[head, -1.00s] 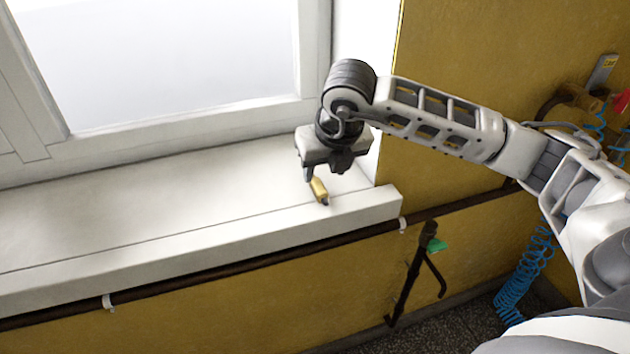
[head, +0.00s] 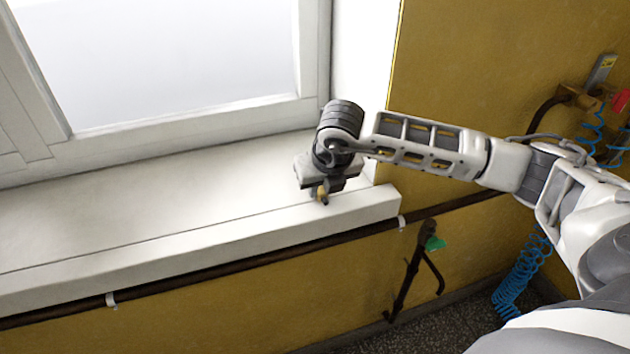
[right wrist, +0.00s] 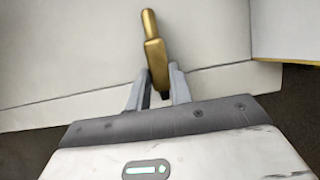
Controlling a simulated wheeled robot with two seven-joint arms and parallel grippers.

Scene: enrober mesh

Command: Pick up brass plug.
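The brass plug (head: 322,196) lies on the white window sill (head: 180,200), near its right end and front edge. My right gripper (head: 318,190) is low over it and hides most of it in the head view. In the right wrist view the plug (right wrist: 153,50) has a thin far end and a wider near body. Its near end is between the two fingers of my right gripper (right wrist: 157,84). The fingers stand apart, with a gap at the left finger; the right finger is close to the plug. My left gripper is not in view.
A window frame (head: 190,120) rises behind the sill. A dark pipe (head: 250,258) runs below the sill's front edge along the yellow wall (head: 480,60). A dark bracket with a green part (head: 434,243) and a blue coiled hose (head: 520,278) are at the right. The sill's left is clear.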

